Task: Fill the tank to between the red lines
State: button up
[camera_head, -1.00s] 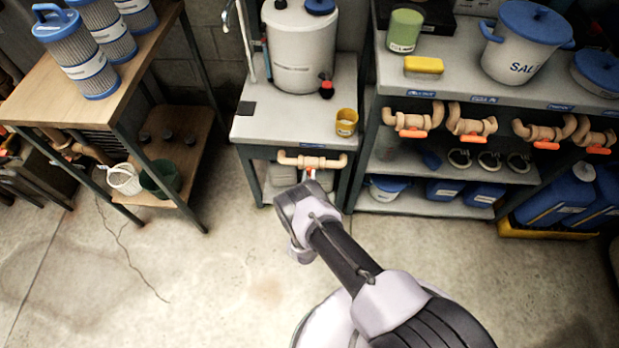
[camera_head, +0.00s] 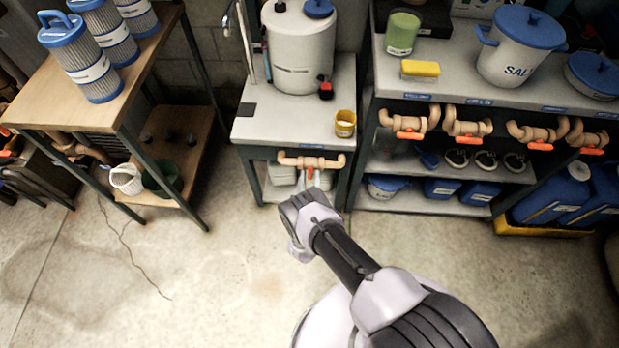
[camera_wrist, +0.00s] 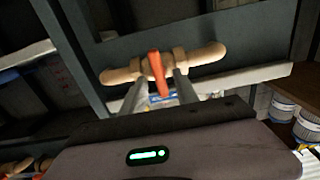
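The white tank (camera_head: 298,50) with a blue cap stands on the small grey table. A dark line shows across its front; red lines and the water level cannot be made out. Under the table's front edge is a tan pipe valve (camera_head: 330,162) with an orange handle (camera_head: 309,172). My gripper (camera_head: 311,181) is in front of this valve. In the wrist view, the orange handle (camera_wrist: 158,75) points toward me between the two grey fingers of my gripper (camera_wrist: 160,82). The fingers are apart, with gaps showing beside the handle. Whether they touch the valve body is unclear.
A yellow cup (camera_head: 345,123) stands at the table's right front. Other orange-handled valves (camera_head: 468,127) line the right shelf, below a salt pot (camera_head: 520,50). A wooden bench (camera_head: 150,85) with filters is at left. The floor (camera_head: 220,270) in front is clear.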

jog(key=shift+s, duration=0.1)
jog(key=s, duration=1.7)
jog(key=shift+a, duration=0.3)
jog(key=shift+s, duration=0.1)
